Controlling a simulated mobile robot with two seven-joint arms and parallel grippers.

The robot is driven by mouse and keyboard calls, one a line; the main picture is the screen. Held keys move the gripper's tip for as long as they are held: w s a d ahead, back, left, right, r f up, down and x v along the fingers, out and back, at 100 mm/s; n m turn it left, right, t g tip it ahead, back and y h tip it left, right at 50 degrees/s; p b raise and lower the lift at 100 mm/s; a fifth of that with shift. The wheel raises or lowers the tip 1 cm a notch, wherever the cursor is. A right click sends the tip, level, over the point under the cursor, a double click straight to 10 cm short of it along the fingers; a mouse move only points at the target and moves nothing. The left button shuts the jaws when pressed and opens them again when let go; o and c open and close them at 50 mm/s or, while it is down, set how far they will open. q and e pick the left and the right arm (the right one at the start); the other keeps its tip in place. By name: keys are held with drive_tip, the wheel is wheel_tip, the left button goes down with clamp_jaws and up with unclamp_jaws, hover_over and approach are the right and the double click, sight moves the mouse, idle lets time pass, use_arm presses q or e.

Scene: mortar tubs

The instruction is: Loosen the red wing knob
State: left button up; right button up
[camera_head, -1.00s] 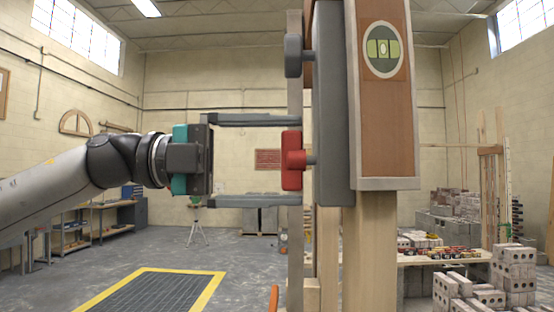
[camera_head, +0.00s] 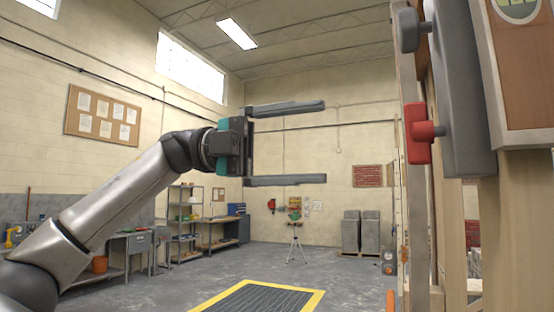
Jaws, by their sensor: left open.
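The red wing knob (camera_head: 418,133) sits on a short stem on the left side of a grey metal housing (camera_head: 461,95), at the right of the view. Its wing stands upright. A grey knob (camera_head: 408,30) sits above it on the same housing. My left gripper (camera_head: 325,142) is open and empty, with one finger above the other, pointing right toward the red knob. Its fingertips are clearly left of the knob in the picture and do not touch it. My right gripper is not in view.
The housing is fixed to a wooden post (camera_head: 513,235) with a brown panel (camera_head: 520,80). A yellow-edged dark mat (camera_head: 262,302) lies on the floor. Shelves (camera_head: 188,215), a tripod (camera_head: 294,240) and grey bins (camera_head: 360,232) stand farther back. The air between fingertips and knob looks clear.

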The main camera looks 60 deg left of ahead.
use_arm(q)
drive_tip(key=shift+v, duration=1.8)
